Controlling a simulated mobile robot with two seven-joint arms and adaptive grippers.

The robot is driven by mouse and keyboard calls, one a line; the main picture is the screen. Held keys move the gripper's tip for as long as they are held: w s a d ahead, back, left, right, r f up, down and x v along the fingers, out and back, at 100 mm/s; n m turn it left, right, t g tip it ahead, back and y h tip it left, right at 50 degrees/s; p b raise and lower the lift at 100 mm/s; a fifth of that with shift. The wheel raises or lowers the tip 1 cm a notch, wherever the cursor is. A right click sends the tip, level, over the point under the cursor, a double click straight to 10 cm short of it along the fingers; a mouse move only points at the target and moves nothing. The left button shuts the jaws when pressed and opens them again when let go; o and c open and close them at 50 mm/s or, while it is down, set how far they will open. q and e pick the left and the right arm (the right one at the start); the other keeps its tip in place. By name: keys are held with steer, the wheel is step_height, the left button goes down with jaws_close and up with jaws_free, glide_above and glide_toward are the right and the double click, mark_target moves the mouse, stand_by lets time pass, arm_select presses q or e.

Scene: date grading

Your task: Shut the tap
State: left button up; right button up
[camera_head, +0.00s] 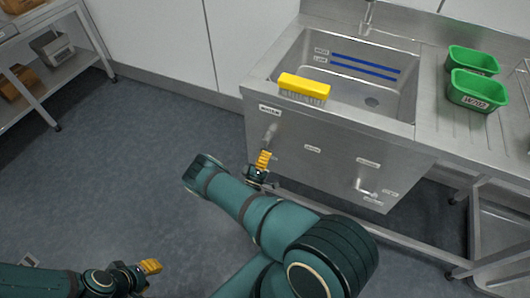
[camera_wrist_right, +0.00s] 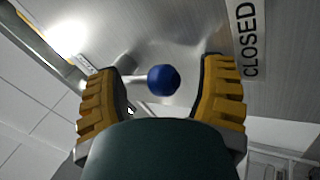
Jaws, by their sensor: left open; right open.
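The tap lever (camera_head: 270,132) is on the steel front panel of the sink, under a small label at the panel's upper left. In the right wrist view, a blue ball knob (camera_wrist_right: 163,80) on a metal stem lies between the spread yellow fingers of my right gripper (camera_wrist_right: 160,85), with gaps on both sides. A CLOSED label (camera_wrist_right: 248,40) is to the right of the knob. In the head view my right gripper (camera_head: 262,162) is open just below the lever. My left gripper (camera_head: 150,267) is open and empty, low over the floor at the left.
The sink basin (camera_head: 345,95) has a yellow brush (camera_head: 303,88) on its front rim. Two green tubs (camera_head: 476,92) stand on the drainer. A shelf rack (camera_head: 45,75) stands far left. The floor between is clear.

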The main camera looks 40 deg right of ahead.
steer(key=shift+a, duration=0.1)
steer(key=v, duration=1.2)
